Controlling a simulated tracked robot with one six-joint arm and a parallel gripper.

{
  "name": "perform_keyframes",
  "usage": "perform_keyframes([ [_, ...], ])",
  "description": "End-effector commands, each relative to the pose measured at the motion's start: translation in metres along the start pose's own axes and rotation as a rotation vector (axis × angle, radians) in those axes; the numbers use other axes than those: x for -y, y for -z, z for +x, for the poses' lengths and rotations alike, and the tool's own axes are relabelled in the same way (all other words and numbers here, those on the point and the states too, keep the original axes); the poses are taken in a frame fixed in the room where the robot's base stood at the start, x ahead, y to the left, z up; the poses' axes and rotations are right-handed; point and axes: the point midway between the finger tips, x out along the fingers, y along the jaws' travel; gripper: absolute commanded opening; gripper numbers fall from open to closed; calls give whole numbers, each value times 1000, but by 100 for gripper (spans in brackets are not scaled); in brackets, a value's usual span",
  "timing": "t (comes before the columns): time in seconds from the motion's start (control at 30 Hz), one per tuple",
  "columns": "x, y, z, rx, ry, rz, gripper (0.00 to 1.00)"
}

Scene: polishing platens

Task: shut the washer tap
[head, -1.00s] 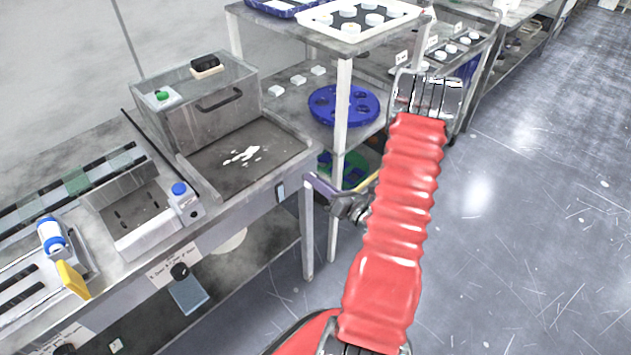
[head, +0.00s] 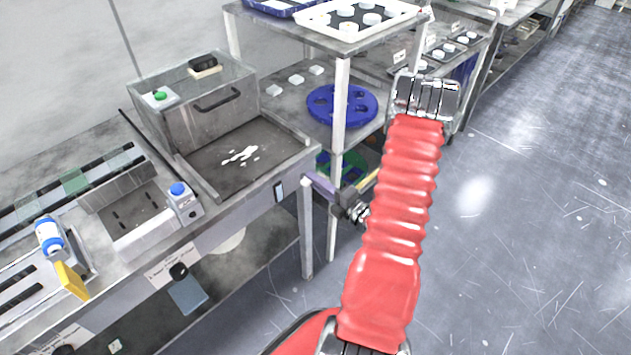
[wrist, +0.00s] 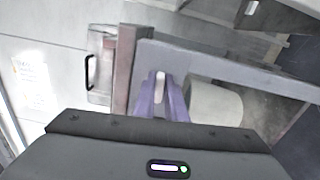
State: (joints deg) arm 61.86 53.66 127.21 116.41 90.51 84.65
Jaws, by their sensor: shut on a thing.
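My gripper (head: 309,179) reaches to the right end of the steel bench (head: 262,192), at its front corner. In the wrist view its purple fingers (wrist: 161,108) are closed around a small pale upright piece (wrist: 160,86), which looks like the tap's handle, in front of the grey bench end (wrist: 205,64). The fingers cover its lower part, and the tap's body cannot be made out.
A steel box with a handle (head: 195,105) stands on the bench behind a wet tray area. A pale cylinder (wrist: 215,102) sits below the bench top. Open floor lies to the right.

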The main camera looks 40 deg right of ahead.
Motion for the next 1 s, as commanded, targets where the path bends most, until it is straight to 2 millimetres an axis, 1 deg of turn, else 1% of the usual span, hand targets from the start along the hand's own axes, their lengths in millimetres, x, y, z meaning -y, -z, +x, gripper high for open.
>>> perform_keyframes([
  [0.03, 3, -3, -1, 9, 6, 22, 0],
  [0.23, 4, -4, -1, 10, 7, 81, 0],
  [0.67, 4, -4, -1, 12, 8, 97, 0],
  [0.7, 5, -4, -1, 12, 8, 97, 12],
  [0.93, 3, -2, -1, 7, 5, 96, 28],
  [1.0, 3, -2, -1, 6, 5, 95, 30],
])
